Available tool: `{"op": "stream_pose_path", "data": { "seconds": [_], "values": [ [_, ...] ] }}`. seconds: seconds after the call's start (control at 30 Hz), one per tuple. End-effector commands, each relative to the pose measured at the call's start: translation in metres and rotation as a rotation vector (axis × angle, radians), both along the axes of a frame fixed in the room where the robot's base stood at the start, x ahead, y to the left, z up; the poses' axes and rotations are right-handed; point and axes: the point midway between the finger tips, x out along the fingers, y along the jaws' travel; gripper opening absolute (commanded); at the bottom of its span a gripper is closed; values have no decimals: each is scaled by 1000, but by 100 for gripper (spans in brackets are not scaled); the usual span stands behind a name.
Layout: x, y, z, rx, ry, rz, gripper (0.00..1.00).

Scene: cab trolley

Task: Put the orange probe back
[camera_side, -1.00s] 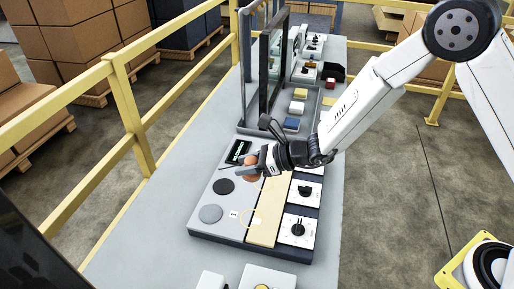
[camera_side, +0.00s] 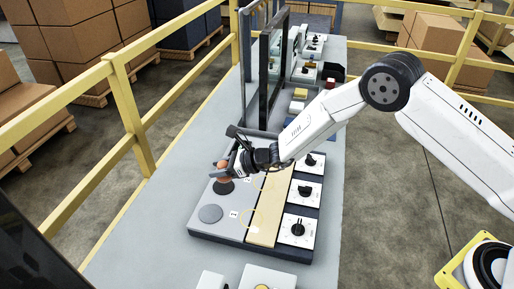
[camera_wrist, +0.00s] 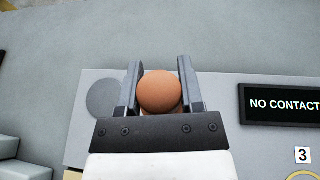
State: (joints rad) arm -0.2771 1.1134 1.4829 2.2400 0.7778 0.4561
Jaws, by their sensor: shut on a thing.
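The orange probe (camera_wrist: 159,92) shows as a rounded orange end between the two fingers of my gripper (camera_wrist: 158,88) in the wrist view; the rest of it is hidden. My gripper is shut on it. In the side view my gripper (camera_side: 227,168) is over the left part of the grey panel (camera_side: 205,232), with a bit of the orange probe (camera_side: 222,163) showing. A black disc (camera_side: 224,187) lies just below the gripper in that picture. A grey disc (camera_side: 210,214) is nearer the camera; it also shows left of the fingers in the wrist view (camera_wrist: 102,98).
A display reading "NO CONTACT" (camera_wrist: 285,104) is right of the gripper in the wrist view. A tan strip (camera_side: 265,228) and several black-knob switches (camera_side: 298,230) lie right of the discs. A dark upright frame (camera_side: 272,65) stands behind. Bare tabletop (camera_side: 150,215) lies to the left.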

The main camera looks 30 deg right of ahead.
Motion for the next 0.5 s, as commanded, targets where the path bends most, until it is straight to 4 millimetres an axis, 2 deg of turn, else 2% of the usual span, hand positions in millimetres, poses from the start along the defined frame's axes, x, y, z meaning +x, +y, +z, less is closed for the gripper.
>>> {"op": "stream_pose_path", "data": {
  "seconds": [0.5],
  "values": [
    [9,4,-12,1,0,1,0]
  ]
}}
